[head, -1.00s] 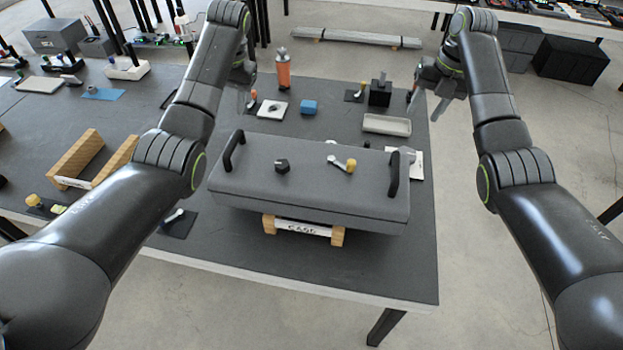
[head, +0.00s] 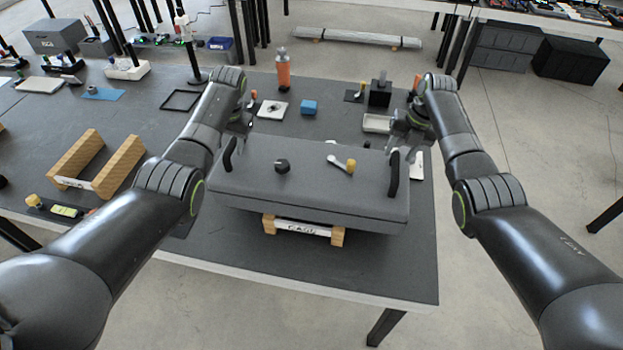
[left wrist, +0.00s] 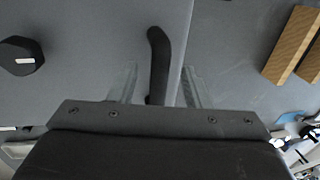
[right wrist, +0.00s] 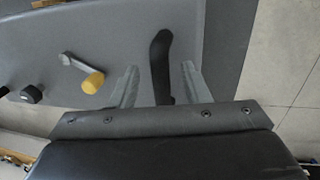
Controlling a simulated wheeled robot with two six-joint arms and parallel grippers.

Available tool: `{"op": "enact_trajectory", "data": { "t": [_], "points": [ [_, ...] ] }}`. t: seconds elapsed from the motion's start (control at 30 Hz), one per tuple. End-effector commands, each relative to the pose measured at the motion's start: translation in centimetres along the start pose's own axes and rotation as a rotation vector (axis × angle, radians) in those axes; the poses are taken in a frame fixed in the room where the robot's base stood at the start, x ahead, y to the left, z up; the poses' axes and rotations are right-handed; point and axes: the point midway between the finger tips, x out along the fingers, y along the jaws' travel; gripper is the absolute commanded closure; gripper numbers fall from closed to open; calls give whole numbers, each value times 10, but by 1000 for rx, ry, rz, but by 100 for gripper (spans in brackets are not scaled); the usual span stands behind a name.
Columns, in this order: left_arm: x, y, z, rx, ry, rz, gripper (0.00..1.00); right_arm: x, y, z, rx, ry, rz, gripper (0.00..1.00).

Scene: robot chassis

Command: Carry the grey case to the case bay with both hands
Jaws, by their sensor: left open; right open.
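The grey case (head: 310,200) lies flat on wooden supports (head: 337,236) with a white label strip, near the table's front. It has a black handle at each end, left (head: 228,155) and right (head: 393,174). My left gripper (left wrist: 158,88) is open, its fingers on either side of the left handle (left wrist: 158,55). My right gripper (right wrist: 160,86) is open, its fingers on either side of the right handle (right wrist: 161,60). I cannot tell how deep the handles sit between the fingers. A wooden cradle (head: 120,166) with a white label stands empty to the left; its label is unreadable.
A black knob (head: 282,166) and a yellow-ended lever (head: 350,166) lie on the case lid. Behind the case are an orange bottle (head: 283,72), a blue block (head: 309,107), a black block (head: 380,95) and a grey tray (head: 377,124). Table (head: 400,270) is clear in front.

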Motion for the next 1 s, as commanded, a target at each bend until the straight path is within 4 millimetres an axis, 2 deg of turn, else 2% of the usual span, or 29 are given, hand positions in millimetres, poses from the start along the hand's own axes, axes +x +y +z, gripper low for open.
{"op": "enact_trajectory", "data": {
  "t": [0.1, 0.3, 0.67, 0.77, 1.0],
  "points": [
    [16, 0, 0, 0, -2, 0, 56, 16, 0, 0, 1, 2, 0, 58],
    [30, 0, 0, 0, 0, 0, 56, 30, 0, 0, 0, 0, 0, 58],
    [33, 0, 0, 0, 1, 0, 56, 33, 0, 0, -1, -1, 0, 58],
    [33, 0, 0, 0, 1, 0, 67, 33, 0, 0, 0, -1, 0, 68],
    [33, 0, 0, 0, 1, 0, 98, 32, 0, 0, 0, -1, 0, 100]
  ]
}}
